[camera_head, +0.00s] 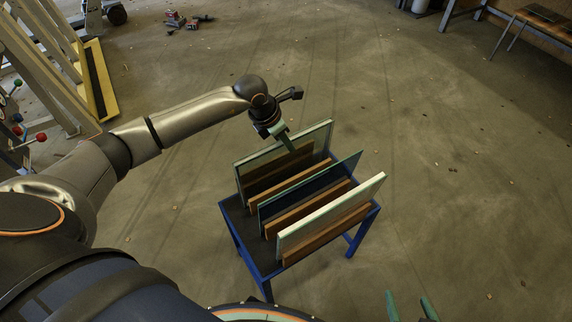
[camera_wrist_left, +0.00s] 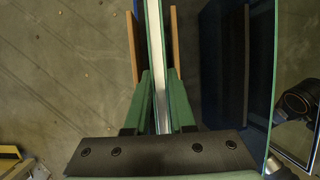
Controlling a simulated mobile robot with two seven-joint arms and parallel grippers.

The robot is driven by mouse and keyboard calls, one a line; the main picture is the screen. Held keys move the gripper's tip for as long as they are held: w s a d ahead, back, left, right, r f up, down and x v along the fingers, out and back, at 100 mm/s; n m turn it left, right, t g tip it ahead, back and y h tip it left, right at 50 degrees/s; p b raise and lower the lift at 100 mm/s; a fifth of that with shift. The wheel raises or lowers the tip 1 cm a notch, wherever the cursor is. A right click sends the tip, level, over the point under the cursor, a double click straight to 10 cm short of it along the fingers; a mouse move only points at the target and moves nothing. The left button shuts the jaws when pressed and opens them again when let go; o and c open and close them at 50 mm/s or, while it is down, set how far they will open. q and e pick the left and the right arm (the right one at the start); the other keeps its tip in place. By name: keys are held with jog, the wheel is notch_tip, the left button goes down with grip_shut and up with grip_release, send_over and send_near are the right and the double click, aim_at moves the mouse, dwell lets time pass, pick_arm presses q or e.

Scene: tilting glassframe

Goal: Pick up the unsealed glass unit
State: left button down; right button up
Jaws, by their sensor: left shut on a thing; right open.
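Three glass panels stand upright in slots between wooden strips on a blue rack (camera_head: 264,262). The far-left panel is a glass unit (camera_head: 258,168) with a pale greenish edge. My left gripper (camera_head: 287,139) is shut on its top edge, and the unit still stands among the wooden strips. In the left wrist view the green fingers (camera_wrist_left: 159,103) sit on both sides of this unit (camera_wrist_left: 154,40), whose edge shows a light silvery strip between the panes. A thin dark pane (camera_head: 292,196) stands in the middle. A thicker panel with a whitish edge (camera_head: 325,216) stands nearest. My right gripper (camera_head: 411,306) is open and empty.
Yellow-edged equipment (camera_head: 95,80) and levers with coloured knobs (camera_head: 40,137) are at the left. Red tools (camera_head: 175,20) lie on the floor far back. A bench (camera_head: 545,18) is at the far right. The floor right of the rack is clear.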

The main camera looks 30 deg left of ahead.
dwell(0.8)
pick_arm(q)
jog(key=shift+w+r, duration=0.15)
jog(key=shift+r, duration=0.05)
jog(key=shift+r, duration=0.1)
jog(key=shift+r, duration=0.4)
notch_tip(320, 180, up, 9)
jog(key=shift+p, duration=0.8)
